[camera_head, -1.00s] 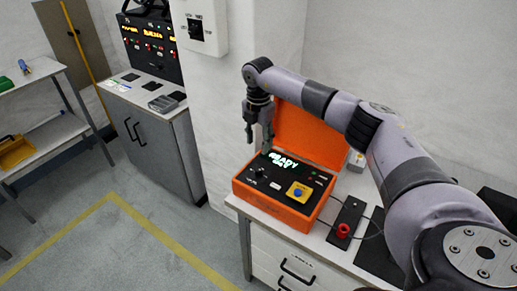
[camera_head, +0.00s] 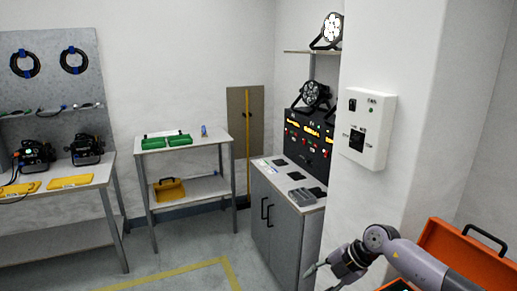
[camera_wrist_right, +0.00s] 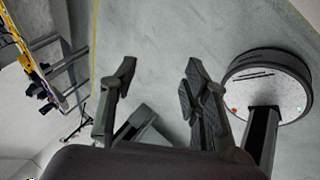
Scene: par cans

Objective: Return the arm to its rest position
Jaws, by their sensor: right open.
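My right arm (camera_head: 418,266) comes in at the lower right of the head view. Its gripper (camera_head: 322,272) hangs to the left of the orange case (camera_head: 462,252), clear of it and in front of the grey cabinet. In the right wrist view the two fingers of this gripper (camera_wrist_right: 158,85) stand wide apart with nothing between them, above the grey floor. My left gripper is not in view.
A grey cabinet (camera_head: 283,228) with a control panel (camera_head: 309,140) stands behind the gripper. A white switch box (camera_head: 366,130) hangs on the wall corner. A small table (camera_head: 183,147) and a workbench (camera_head: 60,182) stand left. The floor (camera_head: 190,268) between is clear.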

